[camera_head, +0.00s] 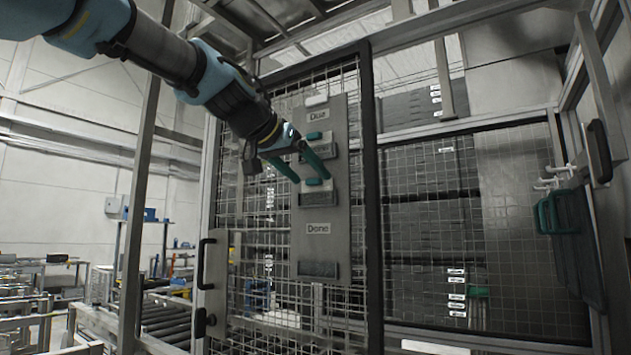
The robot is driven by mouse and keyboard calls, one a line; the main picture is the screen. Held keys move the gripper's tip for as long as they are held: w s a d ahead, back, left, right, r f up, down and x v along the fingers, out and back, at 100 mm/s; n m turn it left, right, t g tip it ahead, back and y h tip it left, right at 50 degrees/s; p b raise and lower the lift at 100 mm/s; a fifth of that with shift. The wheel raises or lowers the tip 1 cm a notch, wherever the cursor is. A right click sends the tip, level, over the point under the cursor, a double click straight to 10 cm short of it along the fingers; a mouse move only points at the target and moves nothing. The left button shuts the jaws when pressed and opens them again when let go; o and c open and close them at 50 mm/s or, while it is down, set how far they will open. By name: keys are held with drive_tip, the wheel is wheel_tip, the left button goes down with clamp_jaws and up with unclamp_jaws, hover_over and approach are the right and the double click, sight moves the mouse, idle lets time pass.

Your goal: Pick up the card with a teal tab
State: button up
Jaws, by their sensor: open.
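A grey board on the mesh door carries a "Due" label (318,115) near its top and a "Done" label (318,228) lower down. Another teal tab (314,135) shows higher up, partly behind my gripper. A pale tab (316,100) is at the top.
The lowest pocket (317,269), under "Done", shows no tab. The mesh door has a black handle (206,264) at its left. Teal-handled items (557,213) hang at the right on a rack. Roller conveyors (167,320) stand at the lower left.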

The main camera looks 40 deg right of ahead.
drive_tip(key=shift+w+d+f, duration=0.1)
drive_tip(key=shift+d+f, duration=0.1)
drive_tip(key=shift+d, duration=0.2)
clamp_jaws()
idle(0.4)
